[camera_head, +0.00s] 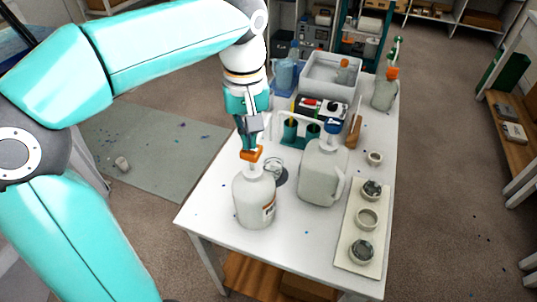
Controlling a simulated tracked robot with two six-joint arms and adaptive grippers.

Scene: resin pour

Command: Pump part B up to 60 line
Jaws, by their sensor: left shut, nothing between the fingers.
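A white jug with an orange pump head (253,200) stands upright near the front left of the table. A larger pale jug with a blue pump collar (322,175) stands to its right. I cannot tell from the labels which is part B. My left gripper (250,143) is shut and points down right above the orange pump head (252,154), touching or nearly touching it. A clear cup (280,172) stands just behind the white jug, partly hidden; its level lines are too small to read. My right gripper is not in view.
A board (357,240) with several small round pots lies on the right of the white table (215,195). Behind the jugs are a teal holder (300,136), a grey bin (331,73) and a blue pitcher (285,73). The table's front left is clear.

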